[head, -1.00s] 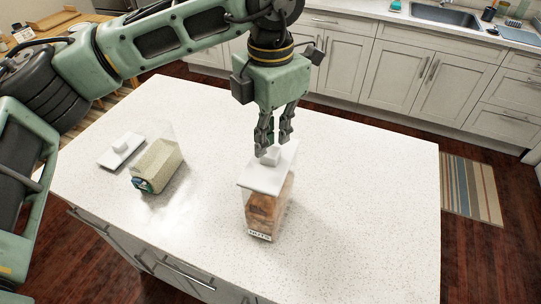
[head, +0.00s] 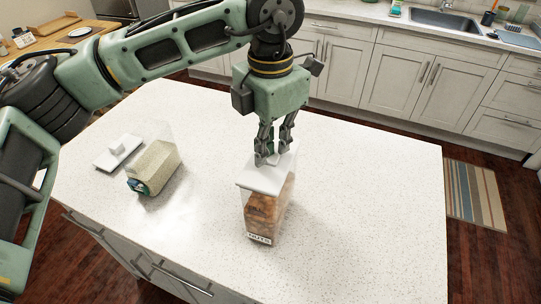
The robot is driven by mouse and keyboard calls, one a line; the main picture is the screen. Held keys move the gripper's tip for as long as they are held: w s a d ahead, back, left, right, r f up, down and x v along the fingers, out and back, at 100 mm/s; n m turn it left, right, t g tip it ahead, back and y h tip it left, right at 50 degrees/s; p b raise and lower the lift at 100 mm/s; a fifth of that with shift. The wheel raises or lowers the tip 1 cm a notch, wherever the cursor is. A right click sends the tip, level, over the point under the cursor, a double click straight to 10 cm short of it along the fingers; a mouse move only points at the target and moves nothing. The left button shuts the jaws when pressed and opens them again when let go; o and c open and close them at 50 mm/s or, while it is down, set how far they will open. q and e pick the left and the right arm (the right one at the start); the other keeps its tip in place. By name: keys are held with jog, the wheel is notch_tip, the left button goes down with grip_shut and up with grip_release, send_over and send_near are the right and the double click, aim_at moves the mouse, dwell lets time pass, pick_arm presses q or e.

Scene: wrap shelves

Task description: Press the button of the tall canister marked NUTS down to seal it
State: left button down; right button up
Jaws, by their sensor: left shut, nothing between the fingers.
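The tall clear canister (head: 266,213) stands upright on the white island, with brown contents and a NUTS label low on its front. Its white lid (head: 262,180) sits on top. My left gripper (head: 266,161) points straight down at the lid with its fingers shut and nothing between them. Its fingertips are at the lid's button, which they mostly hide. I cannot tell how far down the button is. My right gripper is not in view.
The island top (head: 370,210) is clear to the right. A sink counter runs along the back.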

pick_arm(q)
jog(key=shift+f, duration=0.45)
jog(key=shift+r, duration=0.15)
jog(key=shift+r+p, duration=1.9)
jog(key=shift+r, duration=1.85)
jog(key=shift+f, duration=0.1)
